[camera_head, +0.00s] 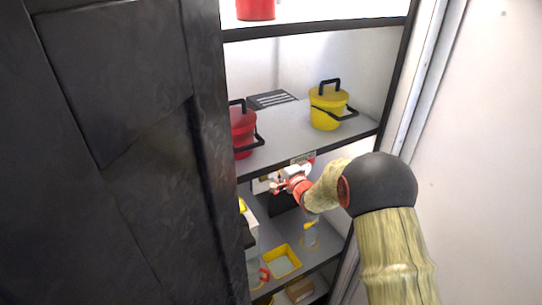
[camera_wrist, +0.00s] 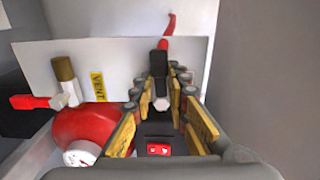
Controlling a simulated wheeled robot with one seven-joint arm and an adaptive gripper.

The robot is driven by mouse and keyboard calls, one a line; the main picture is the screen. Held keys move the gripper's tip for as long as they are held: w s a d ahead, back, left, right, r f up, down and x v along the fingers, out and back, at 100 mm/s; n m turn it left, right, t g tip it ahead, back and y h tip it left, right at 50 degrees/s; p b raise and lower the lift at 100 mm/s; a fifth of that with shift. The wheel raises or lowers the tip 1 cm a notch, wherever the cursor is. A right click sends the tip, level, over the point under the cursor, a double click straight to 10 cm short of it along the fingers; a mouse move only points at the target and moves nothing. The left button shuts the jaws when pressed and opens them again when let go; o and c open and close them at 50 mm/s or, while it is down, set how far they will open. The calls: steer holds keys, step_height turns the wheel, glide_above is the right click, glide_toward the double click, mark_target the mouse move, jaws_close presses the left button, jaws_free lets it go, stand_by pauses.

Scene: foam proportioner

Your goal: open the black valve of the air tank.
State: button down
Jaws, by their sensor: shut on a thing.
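The red air tank (camera_wrist: 90,128) lies in the lower left of the wrist view, with a white gauge (camera_wrist: 80,154) on its front. The black valve (camera_wrist: 159,64) stands upright near the middle of that view, between my fingertips. My gripper (camera_wrist: 171,78) is shut on it, its yellow-padded fingers on either side. Part of the valve is hidden by the fingers. In the head view my gripper (camera_head: 279,186) reaches into the cabinet under the middle shelf; the valve cannot be made out there.
A pale panel with a yellow VENT label (camera_wrist: 98,87) stands behind the tank. A red handle (camera_wrist: 35,102) and a brass-and-white fitting (camera_wrist: 66,80) are at left. The shelf above my gripper holds a red pot (camera_head: 243,130) and a yellow pot (camera_head: 326,108). A yellow tray (camera_head: 282,261) is below.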

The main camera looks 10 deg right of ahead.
steer(key=c, duration=2)
jaws_free()
steer(key=v, duration=1.2)
